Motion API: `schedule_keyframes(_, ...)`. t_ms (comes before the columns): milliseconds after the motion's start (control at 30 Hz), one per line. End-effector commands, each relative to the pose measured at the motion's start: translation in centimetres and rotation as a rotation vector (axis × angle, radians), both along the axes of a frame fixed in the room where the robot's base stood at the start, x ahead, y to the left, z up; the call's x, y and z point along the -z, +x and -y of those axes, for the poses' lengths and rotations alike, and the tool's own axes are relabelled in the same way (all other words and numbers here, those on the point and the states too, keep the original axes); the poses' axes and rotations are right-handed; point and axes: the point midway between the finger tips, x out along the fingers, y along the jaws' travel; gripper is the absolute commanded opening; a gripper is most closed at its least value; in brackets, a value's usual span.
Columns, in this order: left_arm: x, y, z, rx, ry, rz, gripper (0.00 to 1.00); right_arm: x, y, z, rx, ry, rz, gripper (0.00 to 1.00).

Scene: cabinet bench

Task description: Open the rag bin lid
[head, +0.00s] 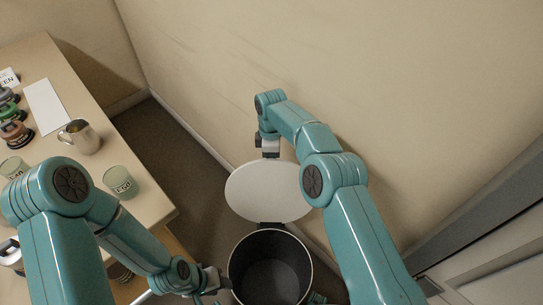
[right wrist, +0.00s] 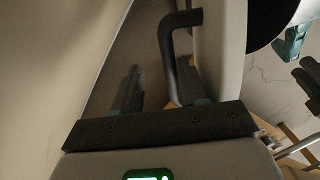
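The rag bin (head: 232,268) stands on the floor at the bottom middle of the head view, its dark inside uncovered. Its pale round lid (head: 262,192) is tipped back on the hinge beyond the far rim. My right gripper (head: 269,151) is at the lid's far edge. In the right wrist view its fingers (right wrist: 158,90) are apart, with the lid's black bar handle (right wrist: 172,58) close to the right finger; contact is unclear. The lid shows there as a pale surface (right wrist: 226,60). My left gripper (head: 215,284) is low beside the bin's left rim; its finger opening is unclear.
A wooden bench (head: 95,90) on the left holds a metal jug (head: 79,137), a pale green labelled cup (head: 121,182) and several small containers. A beige wall stands close behind the lid and right arm. A grey door frame (head: 480,225) is at the right.

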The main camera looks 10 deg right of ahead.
Motion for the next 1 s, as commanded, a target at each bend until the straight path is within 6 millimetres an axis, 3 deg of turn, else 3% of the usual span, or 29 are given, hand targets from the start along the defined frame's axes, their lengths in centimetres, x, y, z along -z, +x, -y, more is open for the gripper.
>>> schedule_keyframes(33, -1.2, 0.1, 0.1, -0.001, 0.000, 0.000, 0.40, -2.0, 0.3, 0.0, 0.001, 0.002, 0.012, 0.40)
schedule_keyframes(300, -3.4, 0.6, 0.8, -0.006, 0.001, 0.003, 0.40, -6.5, 0.5, 0.0, 0.003, 0.005, 0.025, 0.40)
schedule_keyframes(1000, -3.7, 1.1, 1.1, -0.009, 0.001, 0.002, 0.40, -7.4, 0.7, 0.0, 0.005, 0.006, 0.027, 0.40)
